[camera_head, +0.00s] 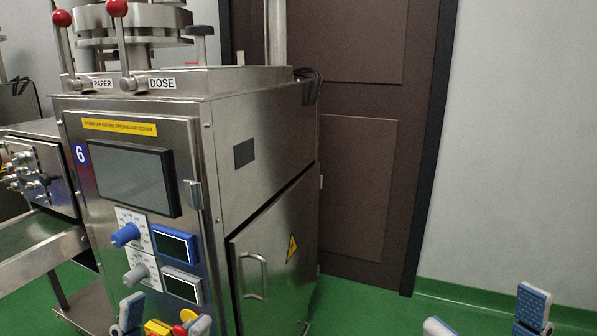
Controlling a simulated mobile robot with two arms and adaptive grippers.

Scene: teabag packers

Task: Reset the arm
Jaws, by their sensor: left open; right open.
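My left gripper (165,319) shows at the bottom edge, in front of the lower part of the steel machine (270,190). Its pale fingertips are apart, with nothing seen between them but machine parts behind. My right gripper (486,316) shows at the bottom right, over the green floor. Its two blue-padded fingers are apart and empty. Most of both arms is out of the picture.
The machine front carries a dark screen (125,178), a blue knob (125,235), a grey knob (135,273) and red-knobbed levers (116,9). A side door handle (252,277) sticks out. A brown door (370,130) stands behind. Green floor (390,313) is clear at right.

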